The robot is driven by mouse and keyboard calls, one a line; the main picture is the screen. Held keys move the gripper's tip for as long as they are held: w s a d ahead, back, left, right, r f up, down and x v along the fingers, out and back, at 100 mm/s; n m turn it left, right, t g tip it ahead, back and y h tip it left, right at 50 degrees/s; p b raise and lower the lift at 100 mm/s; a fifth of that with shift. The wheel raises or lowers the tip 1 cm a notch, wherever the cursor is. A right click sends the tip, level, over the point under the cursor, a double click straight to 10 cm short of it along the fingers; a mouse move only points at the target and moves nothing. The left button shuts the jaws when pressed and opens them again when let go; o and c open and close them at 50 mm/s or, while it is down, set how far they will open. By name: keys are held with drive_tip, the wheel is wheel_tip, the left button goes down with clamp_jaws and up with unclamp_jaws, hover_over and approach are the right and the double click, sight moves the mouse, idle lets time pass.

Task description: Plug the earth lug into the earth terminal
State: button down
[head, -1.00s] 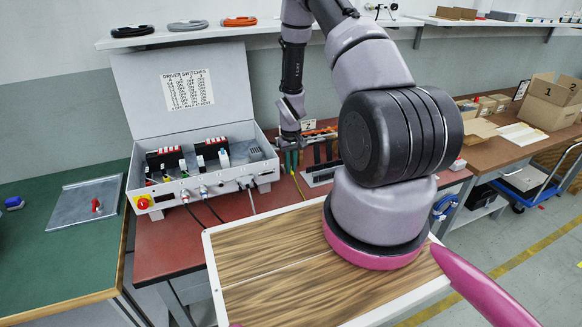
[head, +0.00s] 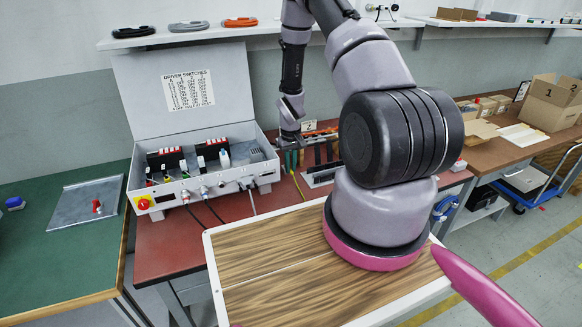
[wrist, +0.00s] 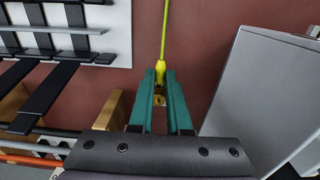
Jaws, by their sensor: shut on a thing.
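My gripper (wrist: 160,85) has two teal fingers, shut on the earth lug (wrist: 160,71). The lug has a yellow-green sleeve, and a small brass-coloured part shows between the fingers. Its yellow-green cable (wrist: 164,30) runs away from the gripper over the red-brown bench top. In the head view my gripper (head: 290,160) is just right of the open grey control box (head: 266,172), apart from it. The lug is too small to make out there. I cannot pick out the earth terminal on or in the box.
The grey box side (wrist: 250,85) stands close on the right in the wrist view. A white rack (wrist: 105,30) with dark bars is at the left, with a wooden block (wrist: 116,108) nearby.

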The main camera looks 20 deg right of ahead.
drive_tip(key=shift+w, duration=0.35)
idle(0.3)
drive_tip(key=c, duration=0.8)
unclamp_jaws()
drive_tip(key=shift+r, duration=2.75)
